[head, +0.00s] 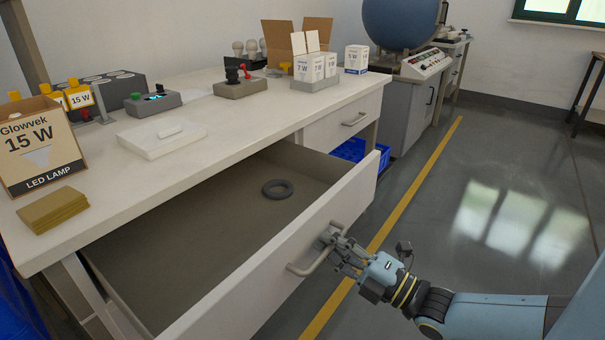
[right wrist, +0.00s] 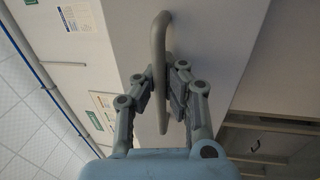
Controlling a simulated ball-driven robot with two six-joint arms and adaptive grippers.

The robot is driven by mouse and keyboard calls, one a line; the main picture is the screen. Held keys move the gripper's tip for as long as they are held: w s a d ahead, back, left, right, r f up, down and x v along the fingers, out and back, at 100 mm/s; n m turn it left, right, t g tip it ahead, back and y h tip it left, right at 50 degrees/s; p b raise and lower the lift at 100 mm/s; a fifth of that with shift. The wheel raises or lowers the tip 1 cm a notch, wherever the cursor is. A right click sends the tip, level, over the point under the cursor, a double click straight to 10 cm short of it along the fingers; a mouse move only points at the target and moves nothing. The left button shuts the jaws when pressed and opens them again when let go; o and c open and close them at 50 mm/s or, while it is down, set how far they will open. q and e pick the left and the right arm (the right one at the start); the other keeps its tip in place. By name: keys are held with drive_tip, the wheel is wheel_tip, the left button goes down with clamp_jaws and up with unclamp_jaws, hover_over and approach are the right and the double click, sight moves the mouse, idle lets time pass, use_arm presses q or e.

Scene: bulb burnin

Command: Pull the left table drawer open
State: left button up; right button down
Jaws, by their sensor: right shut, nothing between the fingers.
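The left table drawer (head: 215,308) is pulled far out of the white table, and its inside is in plain view. A dark grey ring (head: 277,189) lies on its floor. The grey bar handle (head: 303,271) is on the drawer's front. My right gripper (head: 334,244) is at the upper part of this handle, shut with nothing gripped. In the right wrist view, the handle (right wrist: 158,50) runs between or just past the two fingers (right wrist: 165,92); the exact contact is unclear. My left gripper is not in view.
A second drawer (head: 340,127) farther along is closed, with a blue crate (head: 349,150) below it. The tabletop holds a Glowvek lamp box (head: 38,147), a white case (head: 162,139) and control boxes. The floor (head: 480,260) to the right is clear.

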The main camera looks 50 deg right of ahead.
drive_tip(key=shift+r+p+v, duration=0.2)
drive_tip(key=shift+p+v, duration=0.05)
drive_tip(key=shift+v, duration=1)
drive_tip(key=shift+r+p+v, duration=0.2)
drive_tip(key=shift+v, duration=1)
drive_tip(key=shift+s, duration=0.1)
drive_tip(key=c, duration=1.4)
unclamp_jaws()
drive_tip(key=v, duration=1.1)
drive_tip(key=shift+s+a, duration=0.1)
drive_tip(key=shift+s, duration=0.35)
